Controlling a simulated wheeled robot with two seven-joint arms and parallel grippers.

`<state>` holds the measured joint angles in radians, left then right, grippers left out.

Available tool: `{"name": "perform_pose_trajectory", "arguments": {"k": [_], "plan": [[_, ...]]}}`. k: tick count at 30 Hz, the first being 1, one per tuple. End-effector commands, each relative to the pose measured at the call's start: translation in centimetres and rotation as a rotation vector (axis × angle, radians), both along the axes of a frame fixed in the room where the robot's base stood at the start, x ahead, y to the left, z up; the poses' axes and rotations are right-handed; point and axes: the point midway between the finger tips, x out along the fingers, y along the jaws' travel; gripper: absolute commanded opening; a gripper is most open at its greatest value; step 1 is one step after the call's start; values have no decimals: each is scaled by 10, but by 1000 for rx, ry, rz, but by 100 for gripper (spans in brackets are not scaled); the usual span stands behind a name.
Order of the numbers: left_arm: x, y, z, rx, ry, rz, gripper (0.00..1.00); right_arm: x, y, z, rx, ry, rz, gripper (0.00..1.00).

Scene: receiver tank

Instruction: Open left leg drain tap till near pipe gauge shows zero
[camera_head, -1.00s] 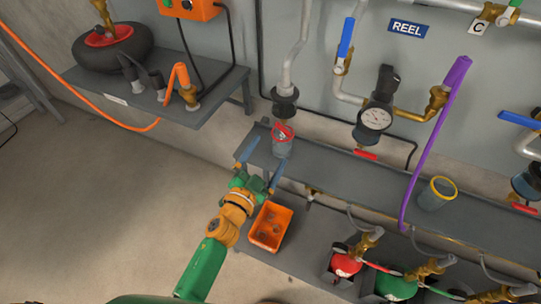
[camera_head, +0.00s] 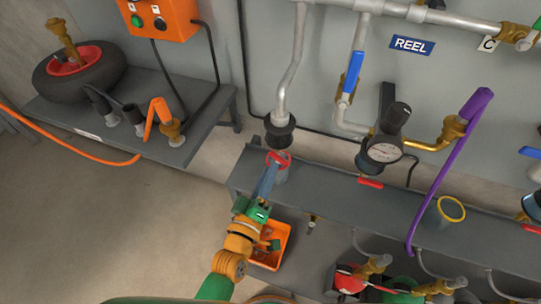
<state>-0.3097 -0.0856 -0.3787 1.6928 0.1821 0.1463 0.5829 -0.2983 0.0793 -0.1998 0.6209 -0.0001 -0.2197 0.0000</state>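The left pipe leg (camera_head: 287,75) comes down the wall to a black fitting (camera_head: 279,130). Below it a grey cup with a red rim (camera_head: 281,174) stands on the shelf; which part is the drain tap I cannot tell. My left gripper (camera_head: 270,176) reaches up from below, its blue finger overlapping the cup's front. Its fingers line up in this view, so their gap and any contact are hidden. The round gauge (camera_head: 384,152) is on the pipe to the right; its reading is too small to tell. My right gripper is not in view.
An orange tray (camera_head: 283,250) sits lower, partly behind my gripper. A purple hose (camera_head: 430,195) hangs at right. The left bench (camera_head: 190,135) holds a wheel (camera_head: 80,72).

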Motion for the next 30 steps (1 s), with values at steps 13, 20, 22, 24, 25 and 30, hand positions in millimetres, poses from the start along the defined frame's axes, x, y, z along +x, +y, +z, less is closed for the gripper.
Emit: {"name": "perform_pose_trajectory", "arguments": {"k": [13,20,22,24,25,30], "plan": [[34,-11,0,5,-1,-1,25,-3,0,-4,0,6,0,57],[34,-11,0,6,-2,-1,0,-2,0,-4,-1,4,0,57],[33,-11,0,6,-2,-1,0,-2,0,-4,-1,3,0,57],[34,-11,0,7,-3,-1,0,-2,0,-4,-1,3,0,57],[34,-11,0,9,-4,-1,0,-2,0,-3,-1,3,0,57],[34,-11,1,50,-17,-1,0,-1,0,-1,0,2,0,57]]}}
